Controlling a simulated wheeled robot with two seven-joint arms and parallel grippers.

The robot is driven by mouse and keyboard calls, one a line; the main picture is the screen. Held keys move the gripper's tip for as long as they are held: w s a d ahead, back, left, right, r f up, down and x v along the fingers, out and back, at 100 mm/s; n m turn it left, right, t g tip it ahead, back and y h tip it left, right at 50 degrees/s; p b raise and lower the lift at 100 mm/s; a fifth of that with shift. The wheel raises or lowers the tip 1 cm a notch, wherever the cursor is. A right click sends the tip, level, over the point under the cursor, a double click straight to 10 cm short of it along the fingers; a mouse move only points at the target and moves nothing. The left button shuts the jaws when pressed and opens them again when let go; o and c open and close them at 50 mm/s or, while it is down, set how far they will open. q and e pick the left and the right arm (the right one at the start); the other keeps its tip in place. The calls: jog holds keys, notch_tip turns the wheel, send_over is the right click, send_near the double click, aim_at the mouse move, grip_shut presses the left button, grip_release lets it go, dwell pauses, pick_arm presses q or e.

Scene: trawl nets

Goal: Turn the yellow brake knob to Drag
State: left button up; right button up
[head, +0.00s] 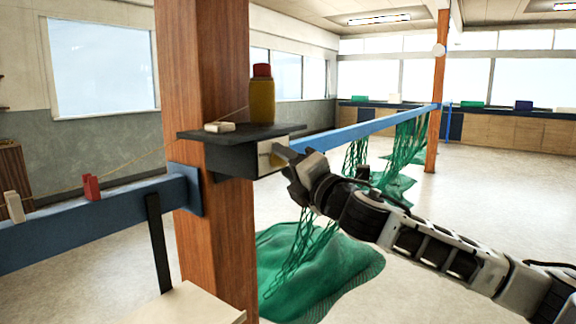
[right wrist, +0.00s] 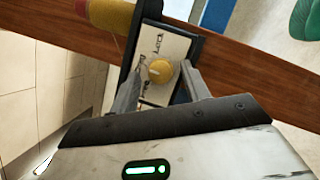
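The yellow brake knob (right wrist: 160,71) sits on a pale label plate (right wrist: 172,45) with small dark lettering, too small to read surely. In the right wrist view my right gripper (right wrist: 161,74) is open, with one finger on each side of the knob and a small gap showing at both sides. In the head view the right gripper (head: 283,158) is at the front face of the dark brake box (head: 228,160) on the wooden post; the plate's edge (head: 266,160) shows there, and the knob is hidden. My left gripper is not in view.
A yellow bottle with a red cap (head: 262,95) and a pale block (head: 219,127) stand on the dark shelf (head: 200,134) above the box. The wooden post (head: 208,255) is close behind. Green nets (head: 310,270) hang from the blue rail (head: 375,128) and heap on the floor.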

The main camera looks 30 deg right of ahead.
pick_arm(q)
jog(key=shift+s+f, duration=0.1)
pick_arm(e)
jog(key=shift+s+f+b, duration=0.25)
jog(key=shift+s+b, duration=0.1)
jog(key=shift+s, duration=0.05)
pick_arm(q)
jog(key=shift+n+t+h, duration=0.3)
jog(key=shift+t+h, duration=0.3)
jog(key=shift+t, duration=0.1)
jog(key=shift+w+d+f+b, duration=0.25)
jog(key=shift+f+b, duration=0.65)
jog(key=shift+b, duration=1.45)
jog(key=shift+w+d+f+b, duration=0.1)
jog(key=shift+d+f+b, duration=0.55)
jog(key=shift+b, duration=1.75)
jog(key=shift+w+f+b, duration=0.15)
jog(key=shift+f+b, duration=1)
jog(key=shift+b, duration=1.2)
pick_arm(e)
jog(key=s+f, duration=0.2)
jog(key=s, duration=1.3)
jog(key=shift+d+f, duration=0.3)
jog(key=shift+d, duration=0.05)
jog(key=shift+w, duration=0.1)
